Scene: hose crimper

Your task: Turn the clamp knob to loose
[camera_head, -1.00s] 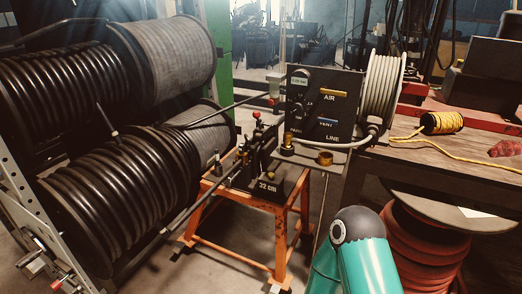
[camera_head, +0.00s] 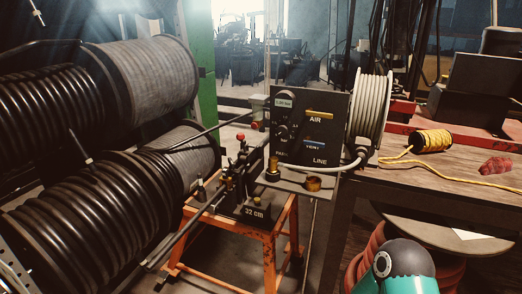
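A dark clamp-like fixture (camera_head: 243,210) marked "32 cm" sits on an orange stand (camera_head: 268,238) left of centre. A small red knob (camera_head: 240,137) stands up at its back. Small brass-coloured parts show along it, and a dark hose or rod runs through it. I cannot tell which part is the clamp knob or how it is set. Behind it on the right is a black panel (camera_head: 310,128) with AIR, VENT and LINE labels and a round dark knob (camera_head: 287,130). Neither of my grippers is in view; only a teal link of my arm shows at bottom right.
Large black hose reels (camera_head: 95,220) fill the left side. A white hose reel (camera_head: 371,112) is beside the panel. A wooden bench (camera_head: 450,185) at right holds a yellow cord spool (camera_head: 433,141) and a red cloth-like item (camera_head: 495,166). Red hose coils stand below the bench.

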